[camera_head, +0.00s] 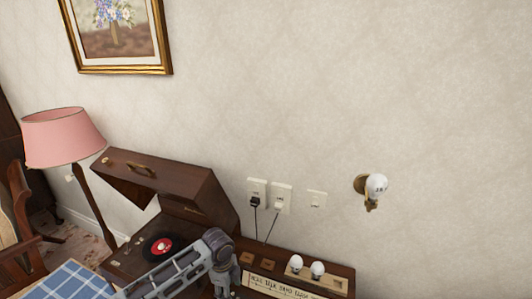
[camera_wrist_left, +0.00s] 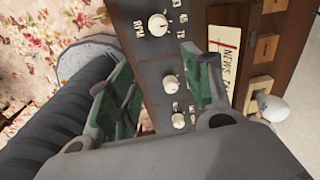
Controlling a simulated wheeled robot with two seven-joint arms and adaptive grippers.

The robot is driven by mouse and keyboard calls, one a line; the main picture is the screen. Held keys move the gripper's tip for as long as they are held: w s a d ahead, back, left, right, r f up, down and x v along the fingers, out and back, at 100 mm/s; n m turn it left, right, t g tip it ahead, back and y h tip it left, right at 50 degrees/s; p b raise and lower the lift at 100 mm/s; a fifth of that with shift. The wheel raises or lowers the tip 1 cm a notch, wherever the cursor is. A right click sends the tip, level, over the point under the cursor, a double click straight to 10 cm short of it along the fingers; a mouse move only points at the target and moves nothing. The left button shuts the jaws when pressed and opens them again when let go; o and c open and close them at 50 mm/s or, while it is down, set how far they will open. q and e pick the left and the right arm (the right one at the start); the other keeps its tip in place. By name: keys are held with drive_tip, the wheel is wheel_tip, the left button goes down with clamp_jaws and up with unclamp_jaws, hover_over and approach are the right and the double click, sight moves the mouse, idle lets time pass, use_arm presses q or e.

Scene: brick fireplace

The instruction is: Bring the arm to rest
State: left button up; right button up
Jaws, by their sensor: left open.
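My left arm (camera_head: 175,277) reaches in from the lower left in the head view, over the front of the record player (camera_head: 185,213), whose lid is raised. My left gripper (camera_wrist_left: 162,88) shows in the left wrist view with its two green-lined fingers apart and nothing held between them. Beyond the fingers is a dark panel with several white knobs (camera_wrist_left: 158,25). I cannot tell whether a finger touches the panel. In the head view the fingertips are hidden or cut off at the lower edge. My right gripper is not in view.
A wooden box (camera_head: 330,270) with white bulbs (camera_head: 317,269) and a lettered label stands right of the arm. Wall outlets (camera_head: 281,197) with cords, a wall bulb (camera_head: 376,187) and a pink lamp (camera_head: 62,137) are behind. A blue checked cloth (camera_head: 65,280) lies lower left.

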use_arm(q)
drive_tip(key=s+d+r+n+t+h, duration=0.2)
drive_tip(key=s+d+n, duration=0.3)
drive_tip(key=s+n, duration=0.4)
drive_tip(key=s+a+r+n+t+y, duration=0.1)
drive_tip(key=s+a+r+n+y, duration=0.15)
drive_tip(key=s+a+n, duration=1)
wheel_tip(320, 180, down, 32)
drive_tip(key=a+m, duration=0.2)
drive_tip(key=m, duration=0.1)
drive_tip(key=s+a+f+g, duration=0.1)
drive_tip(key=s+a+f, duration=0.1)
drive_tip(key=s+f, duration=0.8)
drive_tip(key=s+a+f+g, duration=0.1)
drive_tip(key=s+a+f, duration=0.1)
drive_tip(key=s+f, duration=0.9)
drive_tip(key=shift+s, duration=0.85)
